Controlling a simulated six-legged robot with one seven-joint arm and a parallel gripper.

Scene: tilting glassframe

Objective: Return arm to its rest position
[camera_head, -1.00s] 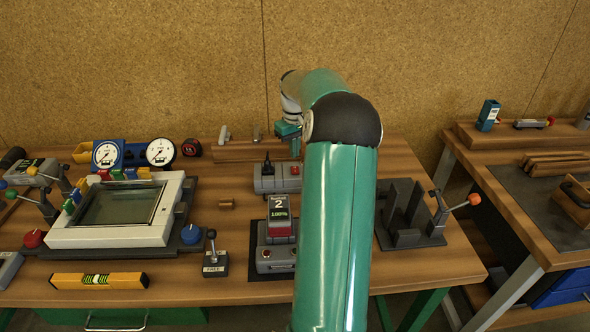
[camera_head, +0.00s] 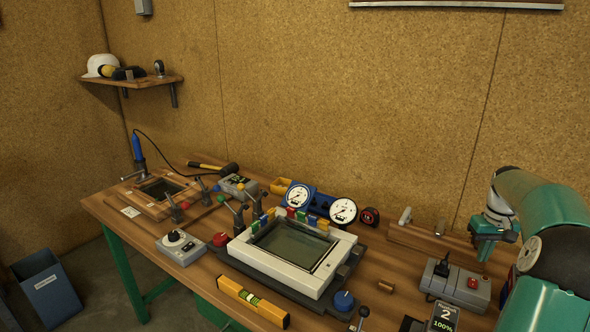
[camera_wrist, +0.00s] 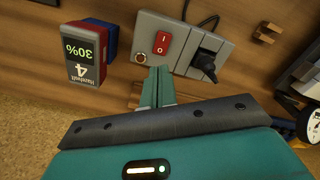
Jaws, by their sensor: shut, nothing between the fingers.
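My gripper (camera_head: 486,246) is at the right of the head view, above the back of the workbench (camera_head: 385,265), with my green arm bent behind it. In the wrist view my gripper (camera_wrist: 158,88) shows its two green fingers pressed together with nothing between them. The fingertips appear just in front of a grey switch box (camera_wrist: 158,45) with a red rocker switch and a black plug; I cannot tell whether they touch it.
A white glass frame (camera_head: 290,250) stands mid-bench, with two dial gauges (camera_head: 321,204) behind it. A yellow level (camera_head: 252,301) lies in front. A block marked 4 (camera_wrist: 84,52) is beside the switch box. A wall shelf (camera_head: 130,82) hangs at left.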

